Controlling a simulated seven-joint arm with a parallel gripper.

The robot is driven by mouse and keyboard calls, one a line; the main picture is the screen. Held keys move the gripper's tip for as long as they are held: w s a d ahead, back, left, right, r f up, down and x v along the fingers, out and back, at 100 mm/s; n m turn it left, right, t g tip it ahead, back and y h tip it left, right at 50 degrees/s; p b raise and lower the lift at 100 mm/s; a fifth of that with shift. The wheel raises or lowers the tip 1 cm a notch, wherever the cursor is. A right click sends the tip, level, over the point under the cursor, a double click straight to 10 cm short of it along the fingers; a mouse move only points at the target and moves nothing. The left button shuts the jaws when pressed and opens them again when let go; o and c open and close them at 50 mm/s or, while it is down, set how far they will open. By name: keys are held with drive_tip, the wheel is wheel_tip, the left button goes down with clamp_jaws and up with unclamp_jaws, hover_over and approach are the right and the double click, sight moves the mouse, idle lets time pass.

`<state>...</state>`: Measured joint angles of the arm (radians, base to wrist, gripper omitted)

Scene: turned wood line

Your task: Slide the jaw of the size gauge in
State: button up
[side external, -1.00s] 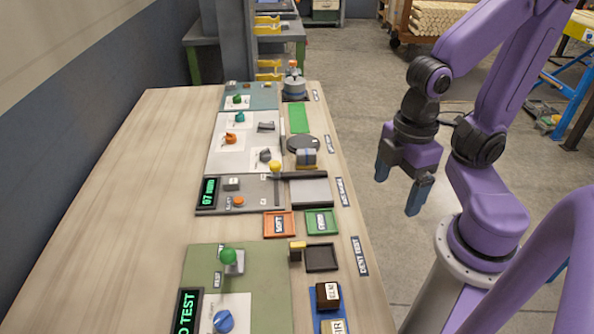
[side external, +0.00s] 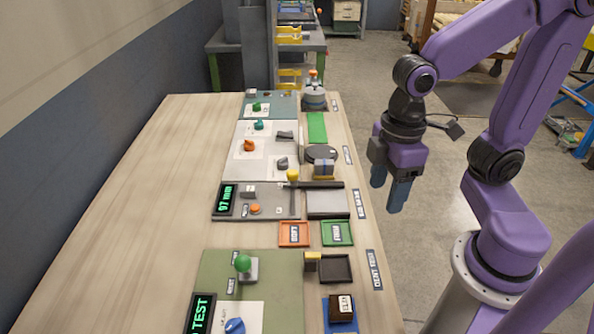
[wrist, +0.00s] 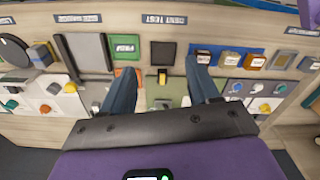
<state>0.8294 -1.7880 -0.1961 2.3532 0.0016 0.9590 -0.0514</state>
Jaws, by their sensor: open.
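The size gauge is a grey plate (side external: 264,204) on the bench, with a green-lit display (side external: 226,199) at its left end reading about 97 mm. A yellow-knobbed upright lever (side external: 293,177) stands at its right part. A dark bar (side external: 320,185) lies at its upper right, beside a light grey pad (side external: 327,203). In the wrist view the bar (wrist: 68,58) and pad (wrist: 91,54) lie left of my fingers. My gripper (side external: 388,195) is open and empty, pointing down off the bench's right edge, apart from the gauge. Which part is the jaw is unclear.
Orange (side external: 294,234) and green (side external: 337,233) trays lie just nearer than the gauge. A dark tray (side external: 335,268) and green-knobbed dent tester (side external: 244,264) are nearer still. A round dark disc (side external: 321,153) and knobbed panels lie beyond. The bench's left side is clear.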

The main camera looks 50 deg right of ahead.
drive_tip(key=w+a+r+m, duration=0.1)
drive_tip(key=w+r+m, duration=0.15)
drive_tip(key=w, duration=1.35)
drive_tip(key=m, duration=0.3)
hover_over(291, 172)
drive_tip(key=f, duration=0.1)
wheel_tip(291, 172, down, 17)
drive_tip(key=shift+r, duration=0.2)
